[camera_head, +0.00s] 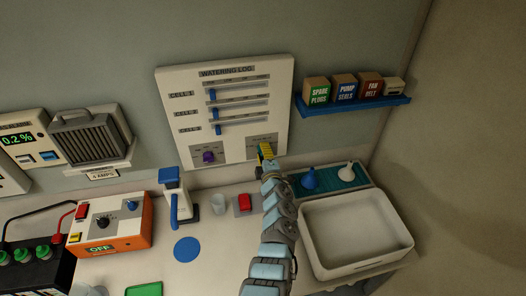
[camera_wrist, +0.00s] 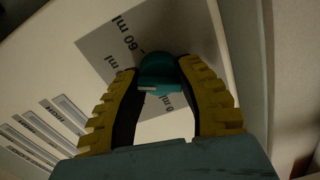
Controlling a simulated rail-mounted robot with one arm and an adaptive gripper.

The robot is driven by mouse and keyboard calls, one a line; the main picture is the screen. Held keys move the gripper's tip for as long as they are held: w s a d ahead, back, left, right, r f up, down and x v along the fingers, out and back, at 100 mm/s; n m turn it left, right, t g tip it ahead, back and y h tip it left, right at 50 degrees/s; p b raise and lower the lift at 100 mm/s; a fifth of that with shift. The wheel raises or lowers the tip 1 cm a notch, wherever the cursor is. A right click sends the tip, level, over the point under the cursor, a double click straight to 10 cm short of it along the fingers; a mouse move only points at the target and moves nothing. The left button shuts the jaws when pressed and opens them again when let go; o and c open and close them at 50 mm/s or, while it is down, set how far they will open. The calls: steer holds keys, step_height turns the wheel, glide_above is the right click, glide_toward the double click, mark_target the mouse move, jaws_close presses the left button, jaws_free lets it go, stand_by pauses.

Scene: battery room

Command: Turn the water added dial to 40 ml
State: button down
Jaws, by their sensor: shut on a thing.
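The teal water added dial (camera_wrist: 158,72) shows in the wrist view on a grey scale plate (camera_wrist: 112,45) marked "60 ml"; other ml marks are partly covered. A short white mark shows on the dial's near left side; I cannot tell which value it points to. My gripper (camera_wrist: 162,78) is shut on the dial, one yellow finger on each side. In the head view my gripper (camera_head: 266,151) is at the lower right of the white watering log panel (camera_head: 186,93) and hides the dial.
The panel also carries three sliders with blue knobs and a purple dial (camera_head: 208,157) at lower left. Below are a glass (camera_head: 218,203), a red-topped block (camera_head: 243,203), blue and white funnels on a teal mat (camera_head: 335,184), and a white basin (camera_head: 312,237). A blue shelf (camera_head: 340,111) with boxes is at right.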

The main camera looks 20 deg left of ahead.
steer(key=shift+f, duration=0.1)
steer(key=c, duration=0.6)
jaws_free()
steer(key=shift+a, duration=0.1)
steer(key=v, duration=1.2)
stand_by(0.6)
